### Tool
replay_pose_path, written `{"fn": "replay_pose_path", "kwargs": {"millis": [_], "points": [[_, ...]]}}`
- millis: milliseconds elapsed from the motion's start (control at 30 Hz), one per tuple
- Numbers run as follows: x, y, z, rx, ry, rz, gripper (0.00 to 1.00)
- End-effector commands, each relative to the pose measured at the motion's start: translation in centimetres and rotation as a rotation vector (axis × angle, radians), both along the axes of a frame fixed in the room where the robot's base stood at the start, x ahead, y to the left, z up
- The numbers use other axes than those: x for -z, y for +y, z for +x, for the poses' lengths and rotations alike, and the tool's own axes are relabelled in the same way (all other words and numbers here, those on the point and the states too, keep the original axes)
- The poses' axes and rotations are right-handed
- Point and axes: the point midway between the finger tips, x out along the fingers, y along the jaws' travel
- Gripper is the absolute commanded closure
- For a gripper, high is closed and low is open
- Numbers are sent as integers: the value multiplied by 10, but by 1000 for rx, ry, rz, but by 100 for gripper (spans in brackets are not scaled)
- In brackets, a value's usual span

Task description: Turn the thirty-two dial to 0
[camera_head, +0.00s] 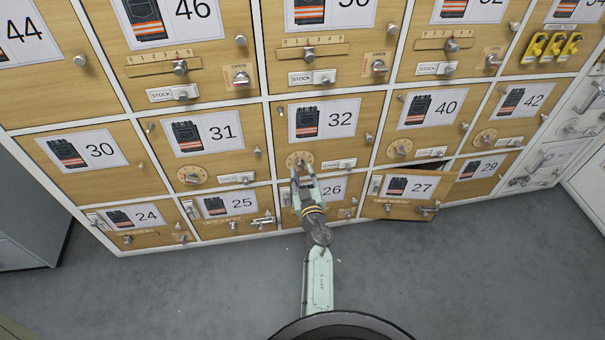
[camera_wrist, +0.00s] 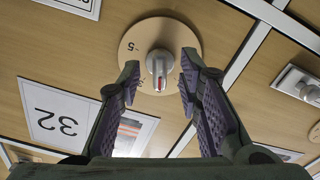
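The thirty-two dial (camera_head: 299,160) is a round tan plate with a metal knob, low on the left of the door labelled 32 (camera_head: 327,119). In the wrist view the dial plate (camera_wrist: 187,40) shows upside down, with a "5" mark at its left. Its metal knob (camera_wrist: 159,64) has a red mark. My gripper (camera_wrist: 159,88) is open, with one finger on each side of the knob. A gap shows between each finger and the knob. In the head view my gripper (camera_head: 301,174) is in front of the dial and hides its lower part.
Similar dials sit on doors 31 (camera_head: 192,175) and 40 (camera_head: 399,148). A STOCK slider (camera_head: 338,164) is right of the dial; its knob (camera_wrist: 311,93) shows in the wrist view. Door 27 (camera_head: 401,207) stands ajar at lower right. The grey floor (camera_head: 220,290) is clear.

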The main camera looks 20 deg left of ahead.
Motion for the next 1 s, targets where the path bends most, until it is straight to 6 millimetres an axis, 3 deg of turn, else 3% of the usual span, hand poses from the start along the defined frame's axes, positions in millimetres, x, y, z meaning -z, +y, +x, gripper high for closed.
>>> {"fn": "replay_pose_path", "kwargs": {"millis": [400, 900, 1000], "points": [[-1, 5, 8, 0, 1, 1, 68], [0, 5, 8, 1, 0, 1, 100], [0, 5, 8, 0, 1, 1, 100]]}}
